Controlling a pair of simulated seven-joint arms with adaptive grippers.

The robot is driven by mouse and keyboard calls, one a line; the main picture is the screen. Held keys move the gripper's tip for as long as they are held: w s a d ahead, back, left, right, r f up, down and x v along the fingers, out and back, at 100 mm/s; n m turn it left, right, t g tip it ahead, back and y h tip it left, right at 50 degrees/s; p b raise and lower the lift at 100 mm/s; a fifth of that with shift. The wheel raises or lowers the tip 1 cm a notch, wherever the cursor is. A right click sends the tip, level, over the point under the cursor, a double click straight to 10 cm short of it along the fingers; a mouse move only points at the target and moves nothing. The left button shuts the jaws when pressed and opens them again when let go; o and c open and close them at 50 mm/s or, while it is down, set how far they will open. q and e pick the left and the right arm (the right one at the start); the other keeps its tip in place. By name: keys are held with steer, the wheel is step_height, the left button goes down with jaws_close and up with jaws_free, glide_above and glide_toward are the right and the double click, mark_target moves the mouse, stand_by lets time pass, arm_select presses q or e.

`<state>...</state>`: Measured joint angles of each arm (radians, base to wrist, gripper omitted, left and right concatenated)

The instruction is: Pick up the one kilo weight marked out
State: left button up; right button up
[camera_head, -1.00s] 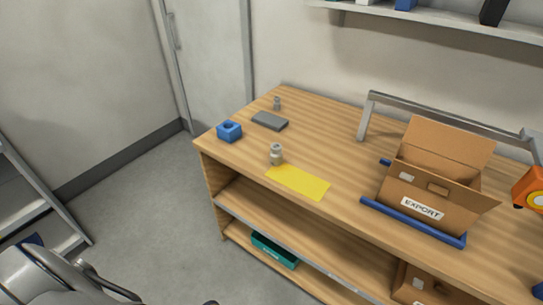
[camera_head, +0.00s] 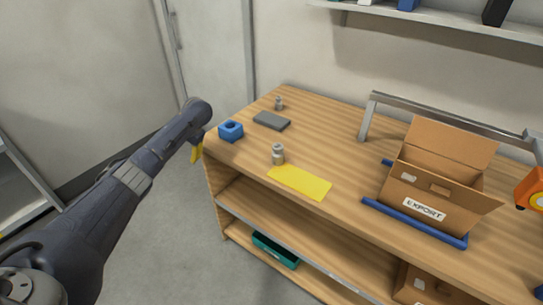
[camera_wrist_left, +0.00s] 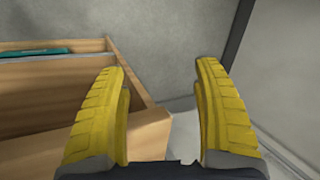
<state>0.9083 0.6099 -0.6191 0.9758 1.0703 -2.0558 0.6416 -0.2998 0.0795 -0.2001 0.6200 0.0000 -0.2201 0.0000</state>
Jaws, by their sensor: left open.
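A larger grey metal weight (camera_head: 278,154) stands upright on the wooden table, at the upper left corner of a yellow sheet (camera_head: 302,183). A smaller grey weight (camera_head: 278,103) stands near the table's back left. No marking on either is readable. My left gripper (camera_head: 197,152) is at the table's left edge, beside a blue block, with a yellow finger pointing down. In the left wrist view the left gripper (camera_wrist_left: 160,78) has its two yellow fingers apart with nothing between them. My right gripper is not in view.
The blue block (camera_head: 231,131) with a hole and a dark grey flat plate (camera_head: 271,121) lie left of centre. A teal tray (camera_head: 275,250) is on a lower shelf.

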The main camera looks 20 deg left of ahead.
arm_select(q)
steer(key=w+d+r, duration=0.3)
steer(key=d+r, duration=0.1)
steer(key=r, duration=0.1)
step_height(320, 180, up, 16)
steer(key=m+h, duration=0.5)
steer(key=m, duration=0.1)
glide_above(278, 153)
steer(key=w, duration=0.2)
steer(key=f, duration=1.7)
steer(key=shift+a, duration=0.35)
jaws_close()
